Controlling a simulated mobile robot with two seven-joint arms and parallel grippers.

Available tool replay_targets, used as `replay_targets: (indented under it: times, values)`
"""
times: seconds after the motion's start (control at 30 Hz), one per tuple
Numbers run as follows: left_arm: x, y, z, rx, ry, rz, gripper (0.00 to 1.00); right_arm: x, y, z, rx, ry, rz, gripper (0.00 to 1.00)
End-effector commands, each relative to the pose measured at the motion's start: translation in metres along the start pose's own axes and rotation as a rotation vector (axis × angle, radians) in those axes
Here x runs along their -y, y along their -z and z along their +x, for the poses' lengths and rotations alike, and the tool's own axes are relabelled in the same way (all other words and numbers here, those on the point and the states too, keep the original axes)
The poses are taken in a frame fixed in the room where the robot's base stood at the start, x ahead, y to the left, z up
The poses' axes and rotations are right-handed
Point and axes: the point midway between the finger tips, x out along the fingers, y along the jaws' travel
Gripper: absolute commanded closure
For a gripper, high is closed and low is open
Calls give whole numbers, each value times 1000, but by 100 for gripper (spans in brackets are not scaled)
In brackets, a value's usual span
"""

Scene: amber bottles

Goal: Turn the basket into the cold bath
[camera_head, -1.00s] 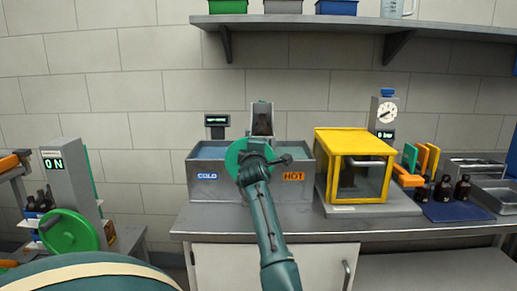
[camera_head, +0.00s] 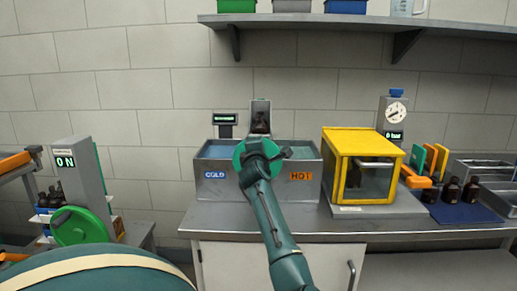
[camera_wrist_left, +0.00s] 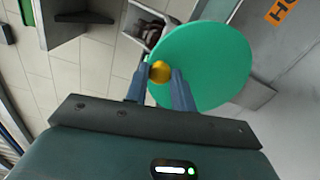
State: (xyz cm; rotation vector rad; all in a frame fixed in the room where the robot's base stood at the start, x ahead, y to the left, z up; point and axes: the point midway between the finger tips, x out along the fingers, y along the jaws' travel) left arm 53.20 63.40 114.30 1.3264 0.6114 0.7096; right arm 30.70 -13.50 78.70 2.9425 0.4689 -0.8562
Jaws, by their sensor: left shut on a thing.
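The basket (camera_head: 260,104) is a narrow grey holder with dark bottles in it. It stands up above the double bath, between the cold bath (camera_head: 215,187), labelled COLD at left, and the hot bath (camera_head: 312,186), labelled HOT at right. A green disc (camera_head: 240,158) is at the front middle of the bath. My left gripper (camera_head: 262,149) is in front of the disc and hides part of it. In the left wrist view, my left gripper (camera_wrist_left: 160,75) is shut on a yellow knob (camera_wrist_left: 160,71) on the green disc (camera_wrist_left: 205,65). The basket (camera_wrist_left: 150,28) shows beyond the disc.
A yellow-framed glass box (camera_head: 362,165) stands right of the bath. Brown bottles (camera_head: 452,190) stand on a blue mat (camera_head: 470,213) farther right. A grey machine (camera_head: 80,170) reading ON is at left. A wall shelf (camera_head: 350,22) holds coloured bins.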

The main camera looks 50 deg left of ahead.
Motion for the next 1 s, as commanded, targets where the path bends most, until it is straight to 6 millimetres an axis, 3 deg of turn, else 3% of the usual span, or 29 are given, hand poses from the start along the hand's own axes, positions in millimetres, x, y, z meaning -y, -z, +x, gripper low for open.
replay_targets:
  times: [0.27,0.3,0.53,0.83,1.0]
  values:
    - [-5,2,0,-6,-11,1,100,0,0,0,1,1,-4,64]
    - [-5,2,0,-6,-11,1,72,-1,0,0,2,1,-5,64]
    - [-2,1,0,-3,-6,1,54,-1,0,0,1,1,-6,64]
    - [0,0,-3,-1,-1,1,54,0,0,0,-2,2,-6,64]
    - [1,0,-23,-1,-2,0,54,0,0,1,-7,3,-6,64]
